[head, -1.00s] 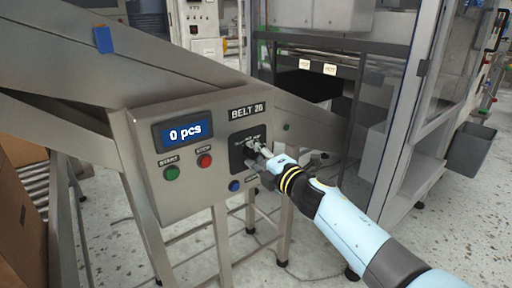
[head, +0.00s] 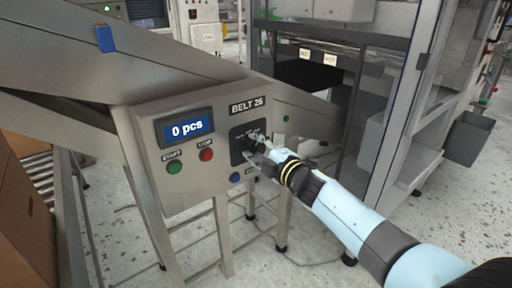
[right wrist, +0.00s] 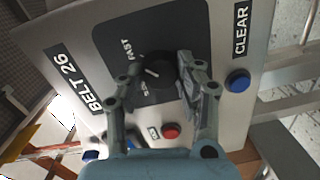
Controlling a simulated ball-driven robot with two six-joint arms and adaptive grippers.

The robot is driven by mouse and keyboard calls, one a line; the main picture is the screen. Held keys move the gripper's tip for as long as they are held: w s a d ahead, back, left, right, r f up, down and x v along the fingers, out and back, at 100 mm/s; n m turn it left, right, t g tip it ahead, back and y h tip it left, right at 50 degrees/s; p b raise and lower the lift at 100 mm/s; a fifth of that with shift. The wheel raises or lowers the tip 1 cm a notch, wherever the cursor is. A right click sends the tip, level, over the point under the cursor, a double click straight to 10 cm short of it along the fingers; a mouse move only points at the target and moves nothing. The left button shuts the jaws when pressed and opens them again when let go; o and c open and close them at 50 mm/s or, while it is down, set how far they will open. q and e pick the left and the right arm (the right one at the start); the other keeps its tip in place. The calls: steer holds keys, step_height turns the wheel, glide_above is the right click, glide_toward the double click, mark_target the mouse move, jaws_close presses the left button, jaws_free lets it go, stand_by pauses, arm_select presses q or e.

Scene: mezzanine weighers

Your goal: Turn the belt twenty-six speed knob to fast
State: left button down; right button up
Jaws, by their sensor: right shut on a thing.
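The Belt 26 control box (head: 190,195) stands in the middle of the head view. Its speed knob is mostly hidden there by my right gripper (head: 254,143). In the right wrist view the knob (right wrist: 161,71) is round and black, with a white pointer line. The FAST label (right wrist: 128,48) is readable; the SLOW label (right wrist: 144,88) is partly covered. The pointer lies toward the side of these labels, roughly between them. My right gripper (right wrist: 158,72) has one finger on each side of the knob and is shut on it. My left gripper is not in view.
The box has a display (head: 186,128) reading 0 pcs, a green START button (head: 174,167), a red STOP button (head: 206,155) and a blue CLEAR button (right wrist: 237,80). A sloped conveyor frame (head: 60,65) runs behind it. A glass-sided machine (head: 385,110) stands at the right.

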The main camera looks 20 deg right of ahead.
steer(key=o, duration=1.1)
steer(key=shift+o, duration=0.2)
steer(key=v, duration=1.2)
